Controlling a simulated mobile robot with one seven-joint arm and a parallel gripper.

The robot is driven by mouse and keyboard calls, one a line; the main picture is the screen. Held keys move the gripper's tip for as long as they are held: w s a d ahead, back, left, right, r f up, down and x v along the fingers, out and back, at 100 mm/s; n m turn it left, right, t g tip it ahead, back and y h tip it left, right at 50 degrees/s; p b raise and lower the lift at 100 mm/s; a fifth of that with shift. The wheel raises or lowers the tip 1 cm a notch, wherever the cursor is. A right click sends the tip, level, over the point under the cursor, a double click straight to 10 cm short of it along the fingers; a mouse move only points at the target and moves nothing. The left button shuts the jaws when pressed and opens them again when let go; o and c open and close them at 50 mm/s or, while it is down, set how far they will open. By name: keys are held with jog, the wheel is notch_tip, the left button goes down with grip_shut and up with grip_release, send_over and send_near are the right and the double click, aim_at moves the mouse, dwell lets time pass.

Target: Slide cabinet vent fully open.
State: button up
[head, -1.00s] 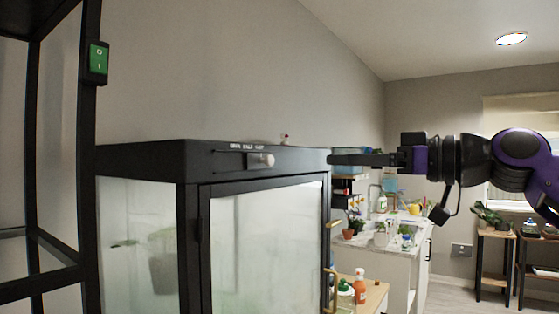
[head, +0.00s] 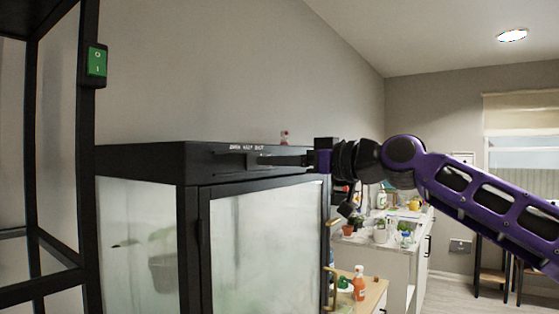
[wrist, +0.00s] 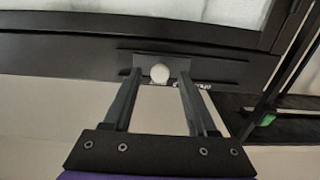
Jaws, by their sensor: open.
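The black cabinet (head: 190,150) has frosted panes and a vent strip along its top front edge, with small white lettering (head: 247,147). In the wrist view the vent's dark slide plate (wrist: 145,60) sits in a longer slot (wrist: 220,66) and carries a round white knob (wrist: 160,74). My gripper (wrist: 159,78) is open, one finger on each side of the knob, with a gap on both sides. In the head view my gripper (head: 265,160) reaches along the vent strip from the right and hides the knob.
A small red-and-white bottle (head: 284,137) shows above the cabinet top. A black frame with a green switch (head: 97,62) stands at the left. Behind on the right are a counter (head: 375,245) with plants and a wooden table (head: 370,297) with an orange bottle (head: 359,283).

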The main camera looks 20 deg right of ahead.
grip_shut()
dwell(1.4)
